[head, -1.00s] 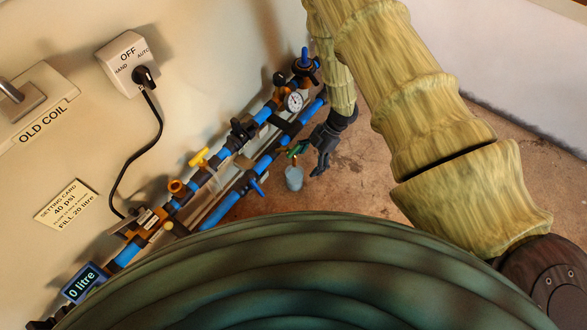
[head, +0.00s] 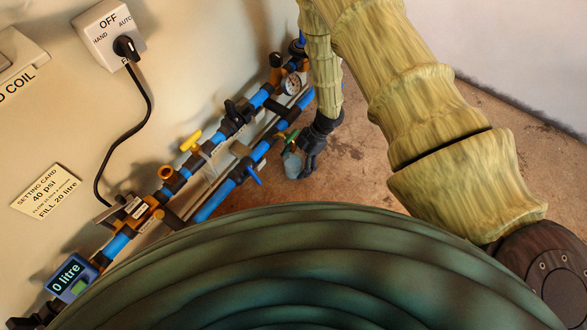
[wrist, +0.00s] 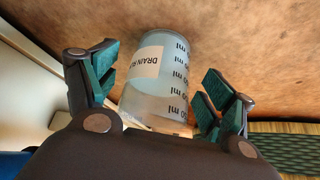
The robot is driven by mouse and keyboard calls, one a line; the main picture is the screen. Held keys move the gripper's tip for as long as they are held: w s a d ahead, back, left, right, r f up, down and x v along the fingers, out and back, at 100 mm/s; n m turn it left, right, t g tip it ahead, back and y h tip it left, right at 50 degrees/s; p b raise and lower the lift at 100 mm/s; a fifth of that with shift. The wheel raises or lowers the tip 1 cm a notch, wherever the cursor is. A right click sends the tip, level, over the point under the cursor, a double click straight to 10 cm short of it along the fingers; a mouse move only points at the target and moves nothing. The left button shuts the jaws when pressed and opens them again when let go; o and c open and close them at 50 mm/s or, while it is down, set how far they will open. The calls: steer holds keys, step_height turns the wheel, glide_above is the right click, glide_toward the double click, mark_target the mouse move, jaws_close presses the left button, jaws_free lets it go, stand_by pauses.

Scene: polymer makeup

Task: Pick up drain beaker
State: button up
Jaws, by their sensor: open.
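The drain beaker (wrist: 155,85) is a clear, pale blue cup with a white label and black ml marks. In the wrist view it lies between the two green-padded fingers of my gripper (wrist: 158,82), with a gap visible on either side. My gripper is open and not closed on it. In the head view the beaker (head: 293,166) is small, below the blue pipes, with my dark gripper (head: 303,152) right at it and partly covering it. I cannot tell whether the beaker rests on the floor.
Blue pipes with valves (head: 232,125) and a gauge (head: 291,84) run along the wall close left of the gripper. A large dark green ribbed form (head: 300,270) fills the lower head view. The brown floor (head: 365,165) right of the gripper is clear.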

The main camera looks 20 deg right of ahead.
steer(key=shift+b+x, duration=0.5)
steer(key=shift+x, duration=0.7)
steer(key=shift+w, duration=0.1)
steer(key=c, duration=1.2)
steer(key=shift+c, duration=0.2)
